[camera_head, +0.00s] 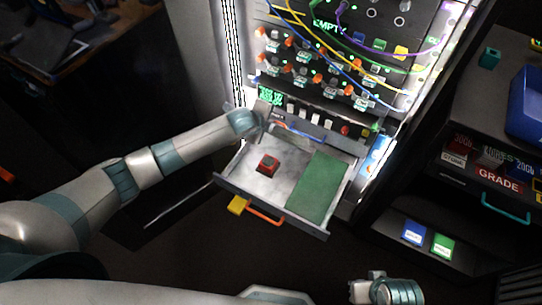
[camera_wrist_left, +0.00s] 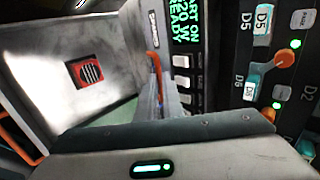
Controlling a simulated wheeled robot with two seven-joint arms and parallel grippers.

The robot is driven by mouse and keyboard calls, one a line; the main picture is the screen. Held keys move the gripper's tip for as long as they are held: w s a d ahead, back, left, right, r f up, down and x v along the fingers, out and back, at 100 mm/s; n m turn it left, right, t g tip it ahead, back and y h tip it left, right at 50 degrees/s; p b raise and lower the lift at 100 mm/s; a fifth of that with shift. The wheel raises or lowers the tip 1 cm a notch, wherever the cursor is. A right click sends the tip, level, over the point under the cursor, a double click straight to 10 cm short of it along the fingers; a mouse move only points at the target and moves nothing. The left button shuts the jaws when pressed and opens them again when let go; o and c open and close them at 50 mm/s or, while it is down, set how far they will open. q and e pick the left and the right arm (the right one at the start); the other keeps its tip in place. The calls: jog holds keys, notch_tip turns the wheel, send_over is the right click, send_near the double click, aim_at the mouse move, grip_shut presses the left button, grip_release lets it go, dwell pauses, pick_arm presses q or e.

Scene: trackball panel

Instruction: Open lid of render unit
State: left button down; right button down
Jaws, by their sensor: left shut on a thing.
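The render unit (camera_head: 318,118) appears to be the rack section with a green-lit display and a row of pale buttons, just above the open drawer. The display reads READY in the left wrist view (camera_wrist_left: 183,60). My left gripper (camera_head: 262,117) is at the left end of this section. In the left wrist view, it is shut on what looks like a thin orange handle (camera_wrist_left: 156,72) beside the display. Which part carries this handle is partly hidden. My right gripper (camera_head: 368,287) is low in the head view, away from the rack; its jaws are unclear.
The open drawer (camera_head: 228,184) below holds a red block (camera_head: 268,164) and a green mat (camera_head: 318,187), with an orange handle (camera_head: 265,215) in front. Colored cables (camera_head: 330,55) hang across the upper rack. A dark shelf stands at right. The floor before the drawer is clear.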

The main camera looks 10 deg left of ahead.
pick_arm(q)
jog(key=shift+w+d+r, duration=0.1)
jog(key=shift+w+d, duration=0.05)
jog(key=shift+w, duration=0.15)
jog(key=shift+w+d+r, duration=0.2)
jog(key=shift+w+d, duration=0.05)
jog(key=shift+w, duration=0.5)
jog(key=shift+w+d+r, duration=0.2)
jog(key=shift+w+d, duration=0.05)
jog(key=shift+w, duration=0.45)
jog(key=shift+w, duration=0.1)
jog(key=shift+w+d+r+b, duration=0.1)
jog(key=shift+w+d+b, duration=0.3)
jog(key=shift+w, duration=0.3)
jog(key=shift+w+d+r+b, duration=0.15)
jog(key=shift+w+b, duration=0.3)
jog(key=shift+w, duration=0.25)
jog(key=shift+f, duration=0.1)
jog(key=shift+w, duration=0.1)
